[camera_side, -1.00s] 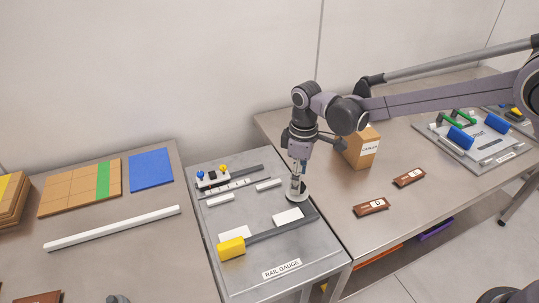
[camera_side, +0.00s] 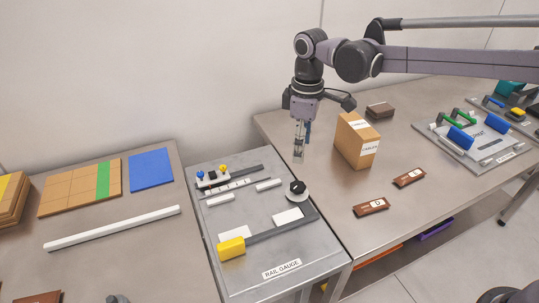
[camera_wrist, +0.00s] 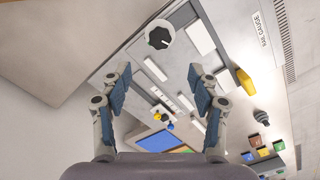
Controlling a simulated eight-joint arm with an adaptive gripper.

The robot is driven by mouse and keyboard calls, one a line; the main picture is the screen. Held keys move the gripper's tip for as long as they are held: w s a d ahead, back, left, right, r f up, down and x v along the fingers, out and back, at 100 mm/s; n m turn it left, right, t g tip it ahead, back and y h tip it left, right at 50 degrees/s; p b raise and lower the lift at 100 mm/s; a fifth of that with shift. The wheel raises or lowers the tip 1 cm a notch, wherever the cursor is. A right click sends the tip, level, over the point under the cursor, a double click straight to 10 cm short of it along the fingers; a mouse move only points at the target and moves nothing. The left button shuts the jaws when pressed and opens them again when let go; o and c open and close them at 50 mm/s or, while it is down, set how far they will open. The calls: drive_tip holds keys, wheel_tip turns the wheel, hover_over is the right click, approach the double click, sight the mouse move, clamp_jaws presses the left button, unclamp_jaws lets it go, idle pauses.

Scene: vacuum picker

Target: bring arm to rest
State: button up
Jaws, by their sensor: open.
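My gripper (camera_side: 299,155) hangs fingers-down above the back right part of the rail gauge plate, clear of everything. In the wrist view my gripper (camera_wrist: 158,85) has its two fingers spread wide with nothing between them. A small round piece with a black knob and a pale disc base (camera_side: 297,192) stands on the rail gauge plate (camera_side: 232,281), below the gripper and apart from it. The same knobbed piece also shows at the top of the wrist view (camera_wrist: 158,37).
A yellow block (camera_side: 231,248) sits at one end of the gauge rail. A cardboard box (camera_side: 357,140) stands on the right table, close to the right of my gripper. A white bar (camera_side: 112,229) and a blue mat (camera_side: 151,170) lie on the left table. The air above is clear.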

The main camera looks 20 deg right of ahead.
drive_tip(key=s+d+r+m+t, duration=0.2)
drive_tip(key=s+d+m, duration=0.1)
drive_tip(key=s+d, duration=0.4)
drive_tip(key=s+d+r+m+t, duration=0.2)
drive_tip(key=s+d+m+t, duration=0.15)
drive_tip(key=s+d, duration=0.3)
drive_tip(key=s+d+f+m+t, duration=0.1)
drive_tip(key=s+d+f+m, duration=0.2)
drive_tip(key=s+d, duration=0.2)
drive_tip(key=shift+s+f+t, duration=0.3)
drive_tip(key=shift+s+t, duration=0.05)
drive_tip(key=shift+s, duration=0.25)
